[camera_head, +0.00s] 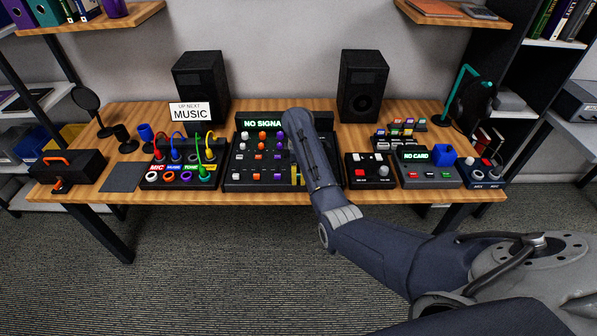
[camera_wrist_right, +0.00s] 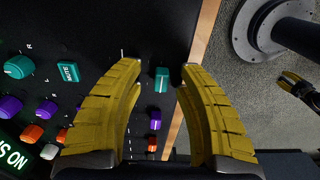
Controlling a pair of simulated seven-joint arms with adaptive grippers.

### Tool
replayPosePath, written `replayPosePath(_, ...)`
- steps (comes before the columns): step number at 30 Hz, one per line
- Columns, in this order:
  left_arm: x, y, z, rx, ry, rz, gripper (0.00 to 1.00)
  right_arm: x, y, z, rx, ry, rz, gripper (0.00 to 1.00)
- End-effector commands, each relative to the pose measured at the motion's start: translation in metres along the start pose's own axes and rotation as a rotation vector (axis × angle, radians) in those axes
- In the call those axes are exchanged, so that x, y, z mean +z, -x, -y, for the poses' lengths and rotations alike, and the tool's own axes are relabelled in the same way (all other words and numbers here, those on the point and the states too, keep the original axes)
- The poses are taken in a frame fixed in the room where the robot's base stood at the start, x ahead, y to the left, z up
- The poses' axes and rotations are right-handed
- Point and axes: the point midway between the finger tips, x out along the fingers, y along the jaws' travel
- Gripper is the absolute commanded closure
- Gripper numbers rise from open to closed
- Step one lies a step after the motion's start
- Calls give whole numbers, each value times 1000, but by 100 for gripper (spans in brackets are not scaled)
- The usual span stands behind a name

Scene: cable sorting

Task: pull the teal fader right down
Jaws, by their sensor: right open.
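The teal fader (camera_wrist_right: 162,80) is a small upright block on the black mixer panel (camera_wrist_right: 130,22). In the right wrist view it stands near the panel's front edge, roughly level with the purple and orange faders. My right gripper (camera_wrist_right: 160,66) is open, with a yellow finger on each side of the teal fader and visible gaps beside it. I cannot tell how close the fingertips are in height. In the head view my right arm hides the teal fader, and a bit of yellow finger of the right gripper (camera_head: 298,178) shows. Part of my left gripper (camera_wrist_right: 298,85) seems to show in the right wrist view.
A purple fader (camera_wrist_right: 155,121) and an orange fader (camera_wrist_right: 152,145) stand beside the teal one. A teal button (camera_wrist_right: 68,71) and teal knob (camera_wrist_right: 19,67) lie toward the NO SIGNAL display (camera_wrist_right: 14,157). A black box with buttons (camera_head: 369,171) stands right of the mixer.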

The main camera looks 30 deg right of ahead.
Motion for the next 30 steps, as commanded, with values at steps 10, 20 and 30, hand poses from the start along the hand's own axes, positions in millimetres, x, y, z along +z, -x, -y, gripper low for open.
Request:
replayPosePath(10,-1,0,-1,0,0,-1,56,-2,35,-1,4,1,-6,64)
replayPosePath(20,-2,0,-1,1,0,-2,56,-3,94,0,2,1,-6,64)
replayPosePath(30,-2,0,-1,1,0,-2,56,-1,116,-1,4,-2,-3,64)
